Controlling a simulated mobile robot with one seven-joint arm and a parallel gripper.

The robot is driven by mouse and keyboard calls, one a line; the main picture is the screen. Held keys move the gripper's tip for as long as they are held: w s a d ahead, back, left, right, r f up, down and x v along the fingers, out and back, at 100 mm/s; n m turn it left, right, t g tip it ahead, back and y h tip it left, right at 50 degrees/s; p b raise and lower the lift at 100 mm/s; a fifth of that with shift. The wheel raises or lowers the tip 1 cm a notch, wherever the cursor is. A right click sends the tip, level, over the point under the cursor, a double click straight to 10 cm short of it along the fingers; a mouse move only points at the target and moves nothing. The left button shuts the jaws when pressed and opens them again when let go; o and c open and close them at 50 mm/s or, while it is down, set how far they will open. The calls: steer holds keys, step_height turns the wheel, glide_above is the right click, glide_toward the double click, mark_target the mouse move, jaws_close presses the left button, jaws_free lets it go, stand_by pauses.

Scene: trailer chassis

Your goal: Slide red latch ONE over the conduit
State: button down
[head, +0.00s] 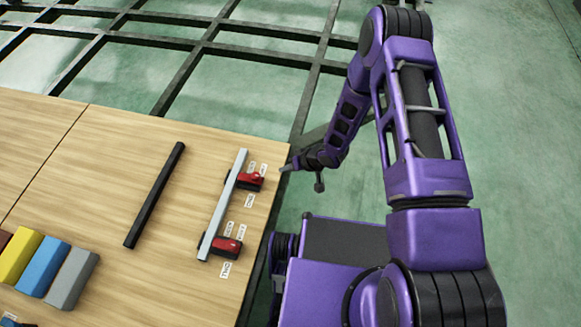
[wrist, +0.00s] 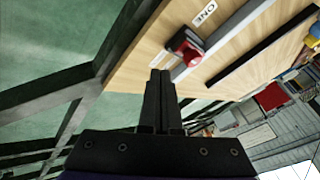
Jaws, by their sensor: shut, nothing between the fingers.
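Red latch ONE (wrist: 187,43) has a red body on a dark base, beside the pale grey conduit (wrist: 228,38), with its ONE label (wrist: 204,14) nearby. In the head view it is the farther red latch (head: 250,181), at the right side of the conduit (head: 222,205) near its far end. Its red part does not visibly cross the conduit's top. A second red latch (head: 228,246) sits near the conduit's near end. My gripper (wrist: 160,75) is shut and empty. In the head view my gripper (head: 285,168) is just right of latch ONE, apart from it, near the table edge.
A black bar (head: 154,196) lies left of the conduit on the wooden table (head: 110,165). Yellow (head: 19,257), blue (head: 43,266) and grey (head: 72,279) blocks are at the near left. A dark metal frame (head: 205,45) stands beyond the table.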

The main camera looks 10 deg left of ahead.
steer(key=a+f, duration=0.1)
steer(key=a, duration=0.1)
steer(key=a+f, duration=0.2)
steer(key=shift+s+a+f+b, duration=0.1)
steer(key=shift+a+f+b, duration=0.2)
steer(key=shift+b, duration=0.05)
steer(key=shift+s+a, duration=0.3)
steer(key=shift+a, duration=0.45)
steer(key=shift+w+a, duration=0.2)
steer(key=shift+a, duration=2.2)
